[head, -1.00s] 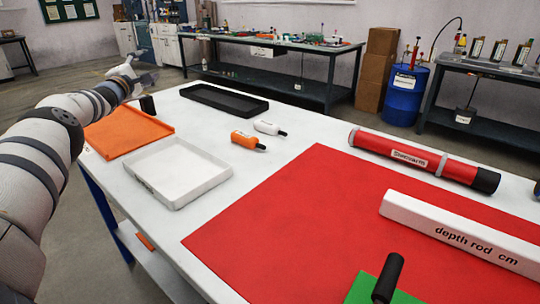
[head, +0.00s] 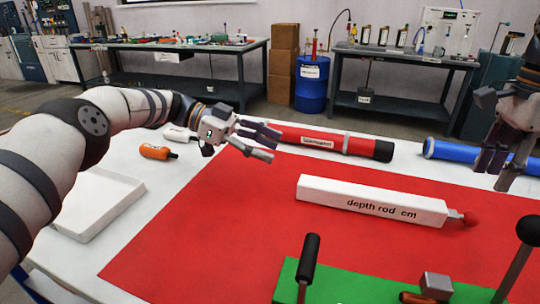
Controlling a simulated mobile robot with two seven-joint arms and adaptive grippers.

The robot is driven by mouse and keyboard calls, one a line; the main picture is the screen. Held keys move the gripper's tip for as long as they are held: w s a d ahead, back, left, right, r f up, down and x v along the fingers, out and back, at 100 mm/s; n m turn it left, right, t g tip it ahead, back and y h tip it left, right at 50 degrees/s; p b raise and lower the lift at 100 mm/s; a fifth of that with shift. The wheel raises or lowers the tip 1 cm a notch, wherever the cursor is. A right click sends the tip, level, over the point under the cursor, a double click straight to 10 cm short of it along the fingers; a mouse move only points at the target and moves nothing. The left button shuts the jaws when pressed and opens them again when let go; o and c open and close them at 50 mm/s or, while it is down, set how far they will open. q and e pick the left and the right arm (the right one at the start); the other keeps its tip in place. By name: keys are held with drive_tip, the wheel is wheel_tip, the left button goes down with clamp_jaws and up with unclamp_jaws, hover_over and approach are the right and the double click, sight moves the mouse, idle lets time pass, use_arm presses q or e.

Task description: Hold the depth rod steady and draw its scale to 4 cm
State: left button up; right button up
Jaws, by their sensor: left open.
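The depth rod (head: 370,199) is a long white box-shaped bar labelled "depth rod cm". It lies on the red mat (head: 190,235), and a short grey piece with a red knob (head: 471,219) sticks out of its right end. No scale marks can be read. My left gripper (head: 266,144) is open and empty, above the mat's far edge, beyond and left of the rod, apart from it. My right gripper (head: 490,170) hangs at the right, above and beyond the knob, not touching it. Its fingers point down, and whether they are open is unclear.
A red tube (head: 325,140) and a blue tube (head: 470,155) lie behind the rod. A green block (head: 350,286) with black-handled levers stands at the front. A white tray (head: 95,205), an orange bottle (head: 157,151) and a white bottle (head: 178,133) are at left.

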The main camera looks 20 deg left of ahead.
sight(317, 181)
use_arm(q)
drive_tip(key=shift+s+d+f+m+g, duration=0.3)
drive_tip(key=shift+s+d+m+g, duration=0.15)
drive_tip(key=shift+s+d, duration=0.15)
drive_tip(key=shift+s+d+f+m+g, duration=0.25)
drive_tip(key=shift+s+d+m+g, duration=0.2)
drive_tip(key=shift+d, duration=0.1)
drive_tip(key=x, duration=1.1)
drive_tip(key=shift+d+f, duration=0.2)
drive_tip(key=shift+f, duration=0.15)
